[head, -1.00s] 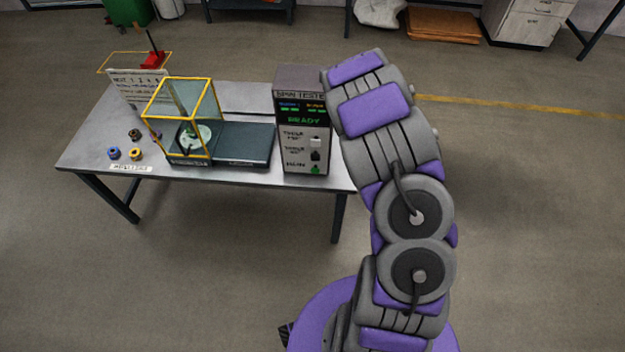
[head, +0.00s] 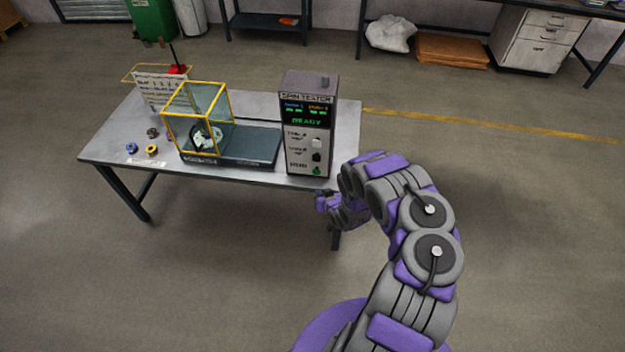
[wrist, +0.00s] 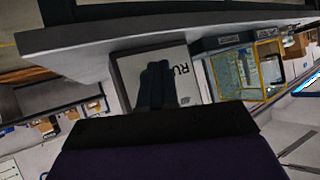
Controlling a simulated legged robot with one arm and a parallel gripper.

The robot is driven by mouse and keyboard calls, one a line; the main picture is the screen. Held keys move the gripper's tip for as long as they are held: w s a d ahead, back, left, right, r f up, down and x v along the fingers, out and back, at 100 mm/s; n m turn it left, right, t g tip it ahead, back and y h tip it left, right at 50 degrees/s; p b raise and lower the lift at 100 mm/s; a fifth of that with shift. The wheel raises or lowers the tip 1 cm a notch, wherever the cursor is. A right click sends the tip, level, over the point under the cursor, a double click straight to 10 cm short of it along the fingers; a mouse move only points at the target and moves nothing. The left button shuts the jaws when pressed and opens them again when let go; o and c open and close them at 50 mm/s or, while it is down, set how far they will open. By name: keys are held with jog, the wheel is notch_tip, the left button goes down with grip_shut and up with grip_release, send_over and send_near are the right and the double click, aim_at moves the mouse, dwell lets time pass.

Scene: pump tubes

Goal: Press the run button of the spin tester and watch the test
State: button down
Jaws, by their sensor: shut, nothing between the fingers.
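The spin tester (head: 307,140) stands upright at the right end of the table, with a lit green READY on its display. Its green run button (head: 317,171) is low on the front panel. My gripper (head: 322,198) is in front of the table's front edge, just below the tester in the head view. In the wrist view my shut, empty fingers (wrist: 155,85) point at the white panel beside the RUN lettering (wrist: 181,71) and hide most of the button area. I cannot tell whether they touch the button. The yellow-framed clear cage (head: 200,116) holds a pale rotor (head: 207,137).
The table (head: 250,178) also bears a written board (head: 160,88) at the back left and several small coloured rings (head: 151,149) at the front left. A red item (head: 178,70) is behind the board. The floor right of the table is clear.

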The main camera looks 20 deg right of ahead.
aim_at(316, 171)
jog(key=a, duration=0.2)
jog(key=a+t, duration=0.1)
jog(key=shift+s+f+y, duration=0.3)
jog(key=shift+s, duration=0.05)
jog(key=shift+w, duration=0.1)
jog(key=w+d+b, duration=0.3)
jog(key=w+d, duration=0.1)
jog(key=w, duration=0.3)
jog(key=shift+d+b, duration=0.4)
